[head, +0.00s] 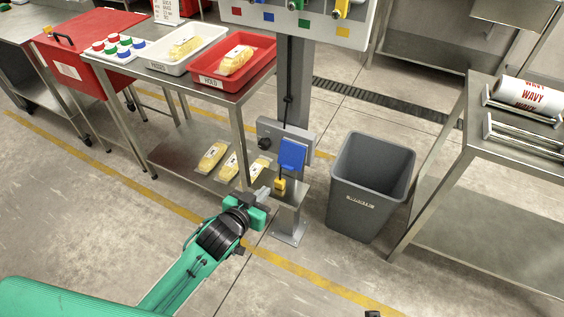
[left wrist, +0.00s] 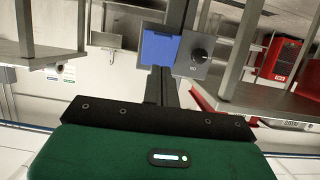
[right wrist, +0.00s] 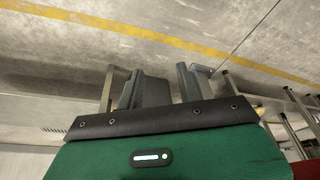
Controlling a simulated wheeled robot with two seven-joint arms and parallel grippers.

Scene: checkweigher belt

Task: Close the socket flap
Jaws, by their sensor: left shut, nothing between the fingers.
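The blue socket flap (head: 292,154) is on the grey socket box (head: 268,131) on the post. It seems to tilt out from the box and reach below its lower edge; how far open it is I cannot tell. In the left wrist view the flap (left wrist: 160,48) sits beside a black knob (left wrist: 198,55). My left gripper (head: 264,191) is shut and empty, low and left of the flap, near the plug.
A grey bin (head: 368,185) stands right of the post. A steel table (head: 236,92) at the left carries a white tray, a red tray (head: 262,82) and packs on its lower shelf. Another steel table (head: 468,125) stands at the right. Floor in front is open.

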